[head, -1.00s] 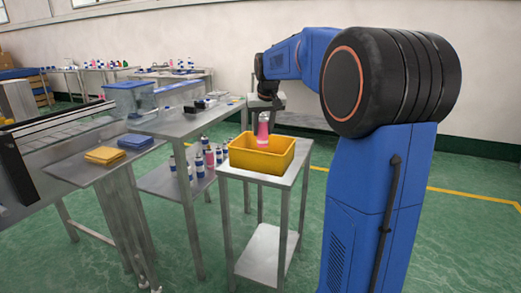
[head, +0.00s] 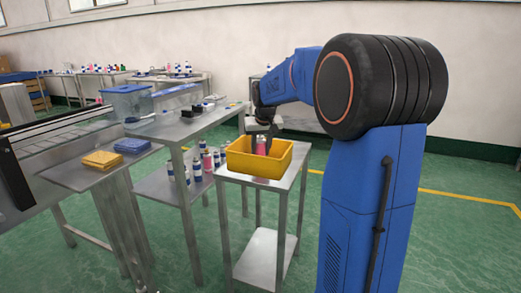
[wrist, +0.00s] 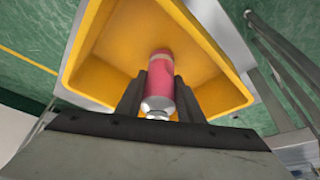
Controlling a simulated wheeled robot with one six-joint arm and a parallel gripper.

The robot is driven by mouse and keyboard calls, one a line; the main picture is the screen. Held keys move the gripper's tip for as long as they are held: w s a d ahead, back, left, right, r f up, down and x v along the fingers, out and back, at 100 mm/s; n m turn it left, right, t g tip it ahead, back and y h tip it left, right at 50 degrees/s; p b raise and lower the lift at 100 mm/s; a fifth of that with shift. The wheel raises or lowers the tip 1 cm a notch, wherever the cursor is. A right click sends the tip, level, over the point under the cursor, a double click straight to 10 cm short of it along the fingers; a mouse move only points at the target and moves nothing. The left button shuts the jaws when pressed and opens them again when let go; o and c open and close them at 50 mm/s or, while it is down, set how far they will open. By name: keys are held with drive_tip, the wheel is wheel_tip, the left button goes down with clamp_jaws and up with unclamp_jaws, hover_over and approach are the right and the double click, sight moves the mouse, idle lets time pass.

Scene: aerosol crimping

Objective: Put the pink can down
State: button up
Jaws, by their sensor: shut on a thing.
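The pink can (head: 261,146) is inside the yellow bin (head: 257,167), its lower part hidden by the bin's front wall in the head view. In the wrist view the pink can (wrist: 161,82) lies between the two dark fingers of my gripper (wrist: 159,95), with its silver top toward the camera. My gripper (head: 264,127) is shut on the can from above. Whether the can's base touches the bin floor I cannot tell. The yellow bin (wrist: 97,42) has bare floor around the can.
The bin stands on a small metal table (head: 234,180). A taller metal table (head: 178,131) on the left carries a clear blue-lidded box (head: 128,103). Several bottles and cans stand on its lower shelf. Yellow cloths (head: 102,160) lie farther left.

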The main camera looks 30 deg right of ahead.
drive_tip(key=o, duration=1.1)
drive_tip(key=shift+c, duration=0.2)
drive_tip(key=v, duration=1.2)
drive_tip(key=s+a+f, duration=0.2)
drive_tip(key=s+a, duration=0.4)
drive_tip(key=s, duration=0.2)
drive_tip(key=s+a+f+n, duration=0.1)
drive_tip(key=s+a+f, duration=0.2)
drive_tip(key=s, duration=0.6)
drive_tip(key=s+a+f+n+y, duration=0.1)
drive_tip(key=s+a+f, duration=0.3)
drive_tip(key=s+f, duration=0.4)
drive_tip(key=s+a+f+n, duration=0.1)
drive_tip(key=s+a+f, duration=0.3)
drive_tip(key=s, duration=0.6)
drive_tip(key=shift+a+f+n, duration=0.25)
drive_tip(key=shift+f+n, duration=0.05)
drive_tip(key=shift+f, duration=0.6)
